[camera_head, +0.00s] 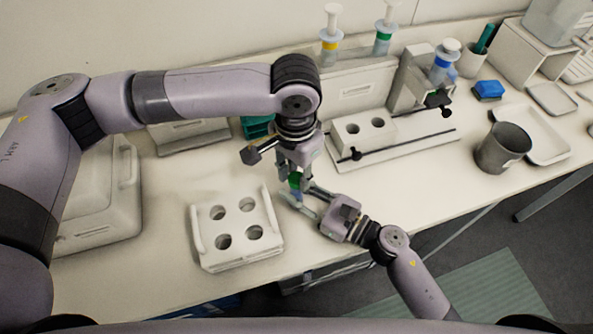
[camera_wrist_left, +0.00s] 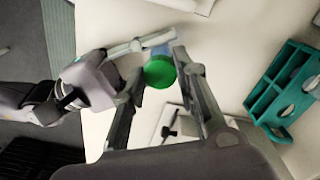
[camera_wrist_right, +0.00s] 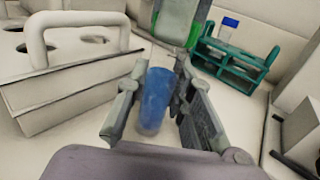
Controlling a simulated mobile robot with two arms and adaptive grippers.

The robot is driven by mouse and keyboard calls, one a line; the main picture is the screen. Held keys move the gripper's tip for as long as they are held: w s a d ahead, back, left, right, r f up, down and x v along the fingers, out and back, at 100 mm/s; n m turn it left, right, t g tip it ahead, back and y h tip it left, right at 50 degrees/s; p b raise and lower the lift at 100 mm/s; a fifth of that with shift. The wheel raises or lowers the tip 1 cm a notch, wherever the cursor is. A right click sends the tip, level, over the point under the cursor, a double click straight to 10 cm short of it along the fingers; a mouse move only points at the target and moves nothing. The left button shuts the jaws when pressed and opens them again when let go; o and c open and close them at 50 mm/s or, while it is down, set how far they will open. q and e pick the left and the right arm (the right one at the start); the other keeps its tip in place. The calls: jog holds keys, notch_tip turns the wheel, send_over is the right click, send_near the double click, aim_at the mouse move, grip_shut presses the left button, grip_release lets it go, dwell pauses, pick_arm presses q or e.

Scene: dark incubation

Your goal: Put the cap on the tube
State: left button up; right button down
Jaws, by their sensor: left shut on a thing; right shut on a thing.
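My left gripper (camera_head: 294,178) points down and is shut on the green cap (camera_wrist_left: 160,73). The cap also shows in the head view (camera_head: 295,180). My right gripper (camera_wrist_right: 155,98) reaches in from the right and is shut on the blue tube (camera_wrist_right: 156,96), which stands roughly upright, slightly tilted in that view. In the left wrist view the tube (camera_wrist_left: 160,49) shows partly behind the cap, a little off to one side. The cap is close above the tube's top; whether they touch cannot be told.
A white four-hole rack with handles (camera_head: 204,256) stands left of the grippers. A teal rack (camera_wrist_right: 235,56) is behind them. A white two-hole block (camera_head: 348,130) stands on a plate to the right. A grey beaker (camera_head: 503,148) is farther right.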

pick_arm(q)
jog(key=m, duration=0.7)
jog(key=shift+m, duration=0.3)
jog(key=m, duration=0.3)
jog(key=shift+w+m, duration=0.1)
jog(key=shift+m, duration=0.3)
jog(key=m, duration=0.3)
jog(key=shift+m, duration=0.3)
jog(key=m, duration=0.5)
jog(key=shift+m, duration=0.3)
jog(key=m, duration=0.3)
jog(key=shift+m, duration=0.4)
jog(key=m, duration=0.3)
jog(key=shift+m, duration=0.4)
jog(key=o, duration=0.7)
jog(key=shift+f, duration=0.1)
jog(key=shift+o, duration=0.2)
